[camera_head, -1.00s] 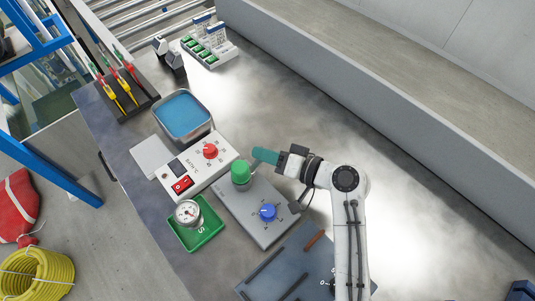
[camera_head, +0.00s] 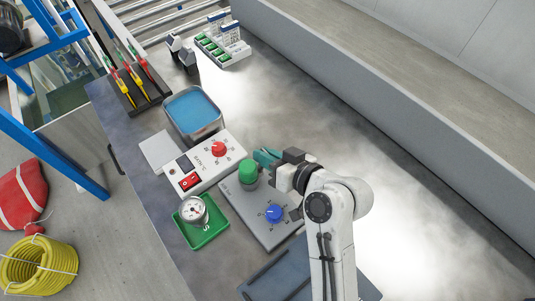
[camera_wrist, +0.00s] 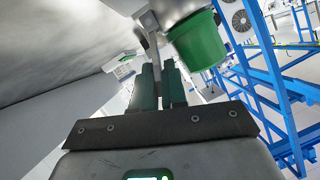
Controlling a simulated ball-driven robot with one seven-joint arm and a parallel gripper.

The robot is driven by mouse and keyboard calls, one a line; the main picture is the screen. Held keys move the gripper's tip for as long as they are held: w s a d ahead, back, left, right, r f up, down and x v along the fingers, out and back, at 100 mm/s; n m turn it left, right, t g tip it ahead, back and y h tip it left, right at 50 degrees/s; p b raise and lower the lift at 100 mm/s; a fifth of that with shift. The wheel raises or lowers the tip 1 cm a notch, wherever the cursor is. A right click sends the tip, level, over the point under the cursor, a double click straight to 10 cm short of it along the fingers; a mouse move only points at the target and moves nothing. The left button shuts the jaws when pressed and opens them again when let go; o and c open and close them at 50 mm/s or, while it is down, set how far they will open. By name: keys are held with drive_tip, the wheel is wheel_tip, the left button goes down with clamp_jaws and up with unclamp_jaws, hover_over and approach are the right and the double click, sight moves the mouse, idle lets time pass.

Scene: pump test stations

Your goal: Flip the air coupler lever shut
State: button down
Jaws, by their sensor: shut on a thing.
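The air coupler is a green round body (camera_head: 248,171) at the upper end of a grey station panel (camera_head: 240,203). In the wrist view its green body (camera_wrist: 199,42) hangs just right of my fingertips. Its lever (camera_wrist: 151,38) shows there as a grey metal bar running up from between the fingertips. My gripper (camera_head: 264,157), with teal fingers, reaches the coupler from the right; in the wrist view my gripper (camera_wrist: 158,72) is shut on the lever. In the head view the fingers hide most of the lever.
A blue knob (camera_head: 274,213) sits on the same panel. A white box with a red knob (camera_head: 218,149), a blue-filled basin (camera_head: 193,112) and a gauge (camera_head: 194,210) in a green tray stand to the left. The bench right of my arm is clear.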

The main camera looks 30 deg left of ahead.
drive_tip(key=shift+f, duration=0.1)
drive_tip(key=c, duration=1.3)
unclamp_jaws()
drive_tip(key=shift+o, duration=0.2)
